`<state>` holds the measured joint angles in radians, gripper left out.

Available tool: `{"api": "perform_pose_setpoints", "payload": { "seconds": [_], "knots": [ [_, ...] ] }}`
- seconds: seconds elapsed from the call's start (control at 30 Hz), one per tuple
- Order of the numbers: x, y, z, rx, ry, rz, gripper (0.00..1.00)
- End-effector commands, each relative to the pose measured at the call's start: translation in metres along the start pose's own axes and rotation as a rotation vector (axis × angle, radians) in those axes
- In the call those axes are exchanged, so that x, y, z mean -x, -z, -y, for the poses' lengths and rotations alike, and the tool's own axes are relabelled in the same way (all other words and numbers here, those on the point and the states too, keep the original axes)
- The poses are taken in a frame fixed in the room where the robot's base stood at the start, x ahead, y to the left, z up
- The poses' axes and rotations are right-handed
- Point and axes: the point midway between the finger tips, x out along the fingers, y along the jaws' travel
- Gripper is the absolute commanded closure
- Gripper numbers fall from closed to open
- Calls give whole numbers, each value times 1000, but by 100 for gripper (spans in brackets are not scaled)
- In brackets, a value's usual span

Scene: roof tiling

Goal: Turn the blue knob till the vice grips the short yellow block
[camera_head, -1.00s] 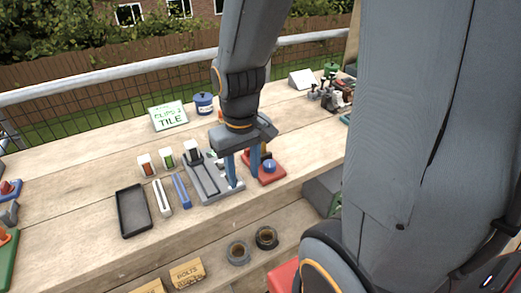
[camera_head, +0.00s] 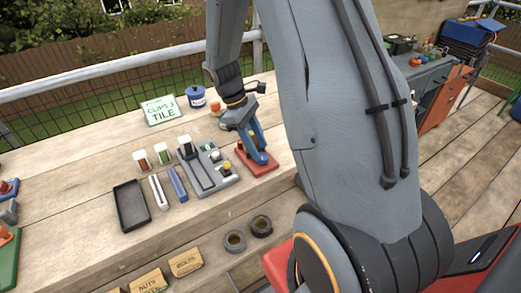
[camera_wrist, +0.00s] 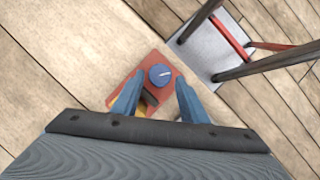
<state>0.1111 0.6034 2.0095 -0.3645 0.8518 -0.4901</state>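The blue knob (camera_wrist: 160,74) sits on a red base (camera_wrist: 174,100) in the wrist view, with a pale mark on its top. My gripper (camera_wrist: 159,79) is open, its two blue fingertips on either side of the knob with narrow gaps showing. In the head view my gripper (camera_head: 259,158) is low over the red base (camera_head: 256,168) and hides the knob. A small yellow piece (camera_head: 227,169) stands at the near right end of a grey fixture (camera_head: 206,174), left of the red base. Vice jaw contact is too small to tell.
Left of the fixture lie a blue bar (camera_head: 178,185), a white bar (camera_head: 158,191) and a black tray (camera_head: 131,205). A sign (camera_head: 161,110) and a blue pot (camera_head: 196,96) stand behind. Two dark rings (camera_head: 235,241) and labelled boxes (camera_head: 186,262) are on the lower shelf.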

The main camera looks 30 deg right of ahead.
Motion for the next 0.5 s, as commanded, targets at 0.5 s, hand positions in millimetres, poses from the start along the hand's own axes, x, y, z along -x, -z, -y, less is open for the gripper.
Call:
{"api": "perform_pose_setpoints", "payload": {
  "seconds": [0.5],
  "knots": [
    [-28, 0, 0, -1, -1, -2, 60]
  ]
}}
